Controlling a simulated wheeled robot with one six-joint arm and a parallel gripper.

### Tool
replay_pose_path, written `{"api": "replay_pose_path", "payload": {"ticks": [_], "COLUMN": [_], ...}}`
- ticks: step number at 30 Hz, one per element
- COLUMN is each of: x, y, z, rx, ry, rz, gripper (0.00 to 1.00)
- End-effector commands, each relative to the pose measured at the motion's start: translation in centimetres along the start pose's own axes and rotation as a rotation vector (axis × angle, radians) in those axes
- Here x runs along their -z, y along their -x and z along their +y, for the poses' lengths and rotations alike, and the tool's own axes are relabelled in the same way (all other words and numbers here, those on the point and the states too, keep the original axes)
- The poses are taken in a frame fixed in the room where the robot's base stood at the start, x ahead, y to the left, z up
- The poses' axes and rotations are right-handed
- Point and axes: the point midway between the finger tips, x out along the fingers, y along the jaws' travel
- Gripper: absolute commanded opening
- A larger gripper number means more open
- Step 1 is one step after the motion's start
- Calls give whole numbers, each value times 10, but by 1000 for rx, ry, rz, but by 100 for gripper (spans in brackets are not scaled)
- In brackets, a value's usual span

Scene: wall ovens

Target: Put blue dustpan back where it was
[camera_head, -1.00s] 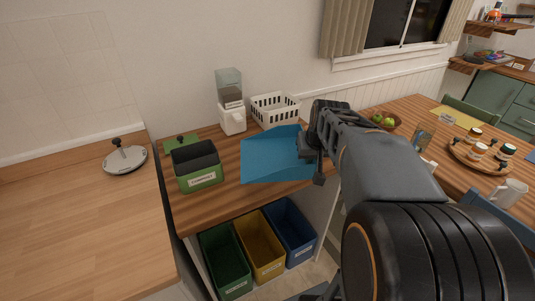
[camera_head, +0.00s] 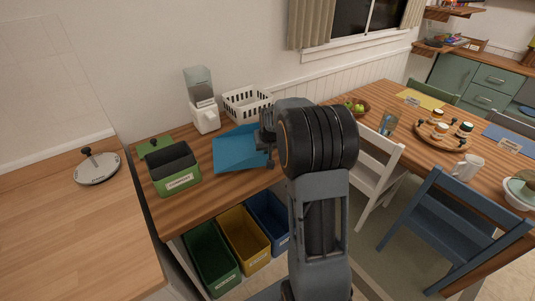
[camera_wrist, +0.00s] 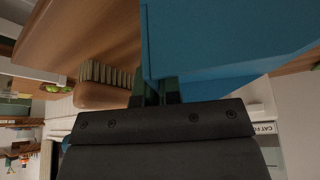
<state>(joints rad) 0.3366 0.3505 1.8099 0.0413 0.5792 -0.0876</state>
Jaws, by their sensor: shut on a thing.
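The blue dustpan (camera_head: 238,150) is over the wooden counter (camera_head: 210,197), between the green bin and the white basket. I cannot tell whether it touches the counter. My gripper (camera_head: 268,147) is shut on the dustpan at its right side; my arm hides part of that grip. In the wrist view the dustpan (camera_wrist: 225,35) fills the upper right, with my gripper's fingers (camera_wrist: 157,92) at its edge. A brush with pale bristles (camera_wrist: 108,74) shows beside the fingers.
A green compost bin (camera_head: 173,168) stands left of the dustpan. A dispenser (camera_head: 203,100) and a white basket (camera_head: 247,104) stand behind it. Green, yellow and blue bins (camera_head: 243,238) sit below the counter. A white chair (camera_head: 376,168) and a blue chair (camera_head: 440,225) stand at right.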

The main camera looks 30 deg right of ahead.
Motion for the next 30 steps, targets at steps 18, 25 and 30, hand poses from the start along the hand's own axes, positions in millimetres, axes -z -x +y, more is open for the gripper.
{"api": "replay_pose_path", "payload": {"ticks": [18,25,30], "x": [-13,-13,-13], "y": [-27,-28,-28], "z": [0,0,0], "rx": [0,0,0], "ry": [0,0,0], "rz": [-1,-2,-2], "gripper": [0,20,31]}}
